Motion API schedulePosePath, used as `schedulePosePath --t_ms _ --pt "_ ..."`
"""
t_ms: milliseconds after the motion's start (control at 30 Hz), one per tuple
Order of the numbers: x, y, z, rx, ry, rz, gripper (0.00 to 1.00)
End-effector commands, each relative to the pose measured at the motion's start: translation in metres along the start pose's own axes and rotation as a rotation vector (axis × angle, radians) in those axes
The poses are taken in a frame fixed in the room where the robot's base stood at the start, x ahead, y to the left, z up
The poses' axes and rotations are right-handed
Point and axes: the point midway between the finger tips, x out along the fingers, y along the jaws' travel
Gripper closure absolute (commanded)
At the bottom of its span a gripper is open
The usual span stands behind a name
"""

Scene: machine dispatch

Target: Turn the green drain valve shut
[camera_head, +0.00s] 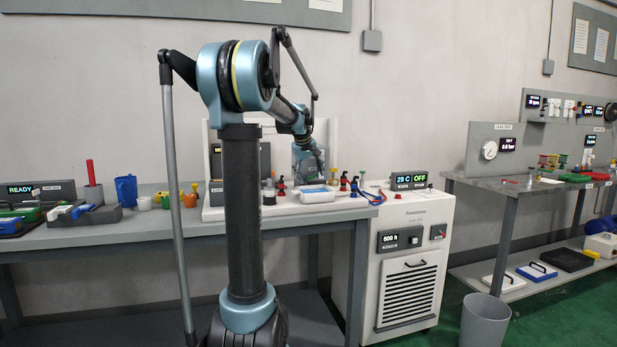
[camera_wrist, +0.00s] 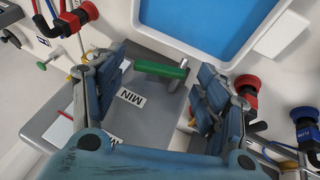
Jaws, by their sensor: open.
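The green drain valve handle (camera_wrist: 160,70) is a short bar with a rounded end, lying roughly crosswise near the top middle of the wrist view. It sits at the edge of a grey block (camera_wrist: 150,122) marked MIN. My gripper (camera_wrist: 161,77) is open, with one blue finger left of the handle and one right of it. I cannot tell whether either finger touches it. In the head view my gripper (camera_head: 310,160) is over the bench's back right part, and the green handle cannot be made out there.
A white-rimmed blue tray (camera_wrist: 215,25) lies just beyond the handle. Red knobs stand close by at the left (camera_wrist: 80,15) and right (camera_wrist: 247,84) of the wrist view, with hoses. In the head view a chiller cabinet (camera_head: 410,255) stands right of the bench.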

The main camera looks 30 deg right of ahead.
Motion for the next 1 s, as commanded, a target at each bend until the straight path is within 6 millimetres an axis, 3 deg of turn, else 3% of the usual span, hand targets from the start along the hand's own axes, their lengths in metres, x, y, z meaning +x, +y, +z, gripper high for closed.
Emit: schedulePosePath --t_ms 367,500,567,767,1000 --pt "0.0046 0.0008 0.0005 0.001 0.0 0.0 0.35" --pt "0.0044 0.0009 0.0005 0.001 0.0 0.0 0.67" --pt "0.0044 0.0009 0.0005 0.001 0.0 0.0 0.77" --pt "0.0048 0.0014 0.0008 0.007 -0.001 -0.011 0.77" --pt "0.0083 0.0047 0.0022 0.062 -0.002 -0.138 0.77"
